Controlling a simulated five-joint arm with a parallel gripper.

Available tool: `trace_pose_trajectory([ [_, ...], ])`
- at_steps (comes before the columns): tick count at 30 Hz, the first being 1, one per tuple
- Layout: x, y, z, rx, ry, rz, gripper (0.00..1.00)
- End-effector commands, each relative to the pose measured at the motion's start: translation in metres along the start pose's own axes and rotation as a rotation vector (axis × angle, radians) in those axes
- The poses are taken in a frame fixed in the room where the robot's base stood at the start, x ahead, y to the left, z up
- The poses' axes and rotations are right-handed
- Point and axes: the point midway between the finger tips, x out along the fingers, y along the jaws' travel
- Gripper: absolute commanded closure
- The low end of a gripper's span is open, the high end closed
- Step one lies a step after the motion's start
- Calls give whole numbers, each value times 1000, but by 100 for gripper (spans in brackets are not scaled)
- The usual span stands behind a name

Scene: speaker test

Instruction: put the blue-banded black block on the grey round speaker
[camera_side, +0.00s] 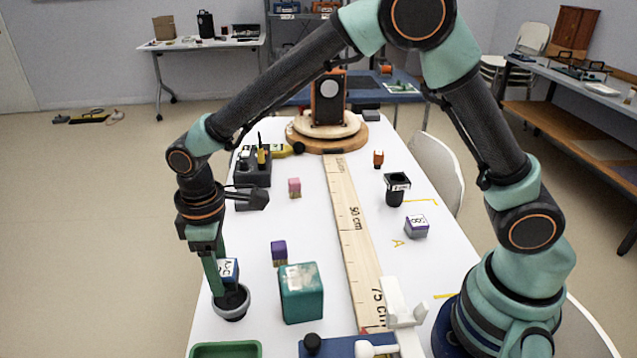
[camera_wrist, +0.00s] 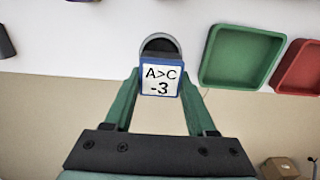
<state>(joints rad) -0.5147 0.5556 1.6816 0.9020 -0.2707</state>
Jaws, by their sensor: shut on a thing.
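The blue-banded block (camera_side: 229,268) has a white label, reading "A>C -3" in the wrist view (camera_wrist: 160,78), with blue edges around it. My gripper (camera_side: 222,275) is shut on it, one finger on each side in the wrist view (camera_wrist: 160,84). The grey round speaker (camera_side: 232,303), with a dark hollow centre, stands on the white table directly below the block. In the wrist view the speaker's grey rim (camera_wrist: 159,38) shows just beyond the block, which hides part of it. I cannot tell whether the block touches the speaker.
A teal block (camera_side: 302,293) stands right of the speaker, with a purple cube (camera_side: 279,253) behind. A green tray (camera_side: 226,350) is at the front; a red tray (camera_wrist: 300,72) shows in the wrist view. The speaker is near the table's left edge. A wooden ruler (camera_side: 349,215) runs lengthwise.

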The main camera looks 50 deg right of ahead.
Motion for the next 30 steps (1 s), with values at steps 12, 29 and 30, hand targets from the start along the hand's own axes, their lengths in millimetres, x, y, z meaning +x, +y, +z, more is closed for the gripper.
trace_pose_trajectory([
  [12,37,0,0,0,-1,0,100],
  [29,39,0,0,0,-2,0,14],
  [30,39,0,0,0,-2,0,14],
])
